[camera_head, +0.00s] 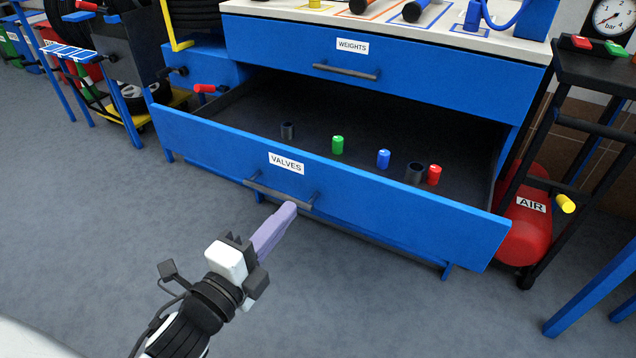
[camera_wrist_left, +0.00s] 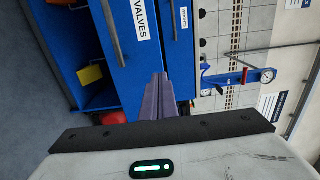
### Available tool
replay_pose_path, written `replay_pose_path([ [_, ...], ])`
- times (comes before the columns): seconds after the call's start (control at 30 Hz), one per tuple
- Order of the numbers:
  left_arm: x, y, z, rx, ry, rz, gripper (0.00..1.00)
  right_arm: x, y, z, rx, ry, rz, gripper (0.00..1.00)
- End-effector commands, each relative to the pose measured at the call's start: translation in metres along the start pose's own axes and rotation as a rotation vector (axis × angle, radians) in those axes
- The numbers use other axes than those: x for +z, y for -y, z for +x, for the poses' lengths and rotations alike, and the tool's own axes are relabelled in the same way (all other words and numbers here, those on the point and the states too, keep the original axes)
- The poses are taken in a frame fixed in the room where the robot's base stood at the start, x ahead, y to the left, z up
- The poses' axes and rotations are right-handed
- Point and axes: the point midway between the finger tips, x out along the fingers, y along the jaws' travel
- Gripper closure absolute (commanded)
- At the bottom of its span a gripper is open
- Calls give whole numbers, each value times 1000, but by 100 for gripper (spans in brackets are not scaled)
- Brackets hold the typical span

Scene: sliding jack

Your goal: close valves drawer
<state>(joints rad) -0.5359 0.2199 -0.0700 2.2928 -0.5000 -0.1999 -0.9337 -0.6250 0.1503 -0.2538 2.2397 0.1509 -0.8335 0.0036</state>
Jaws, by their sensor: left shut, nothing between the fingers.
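The blue valves drawer (camera_head: 400,215) stands pulled well out of the workbench, with a white VALVES label and a dark bar handle (camera_head: 280,193) on its front. Inside lie several small caps: green (camera_head: 337,145), blue (camera_head: 383,159), red (camera_head: 434,175) and dark ones. My left gripper (camera_head: 290,208) is shut and empty, its purple fingers just in front of the drawer front by the right part of the handle. I cannot tell whether it touches. In the left wrist view the fingers (camera_wrist_left: 160,95) point toward the blue front beside the VALVES label. My right gripper is not in view.
The WEIGHTS drawer (camera_head: 430,85) above is shut. A red air tank (camera_head: 527,225) and a black stand (camera_head: 590,75) are close on the right. Blue stools and a trolley are at the far left. The grey floor (camera_head: 90,220) in front is clear.

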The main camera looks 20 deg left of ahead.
Motion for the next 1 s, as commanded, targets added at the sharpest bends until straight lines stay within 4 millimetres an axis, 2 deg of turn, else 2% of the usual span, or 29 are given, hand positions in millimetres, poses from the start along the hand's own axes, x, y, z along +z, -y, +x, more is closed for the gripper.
replay_pose_path([
  [0.4,0,-1,80,-1,0,-4,100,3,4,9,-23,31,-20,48],
  [0.6,0,-2,109,2,-1,-5,100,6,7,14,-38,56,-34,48],
  [0.8,-1,-2,122,4,-1,-6,100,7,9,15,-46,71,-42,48],
  [1.0,-1,-1,124,5,-1,-6,100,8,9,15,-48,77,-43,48],
])
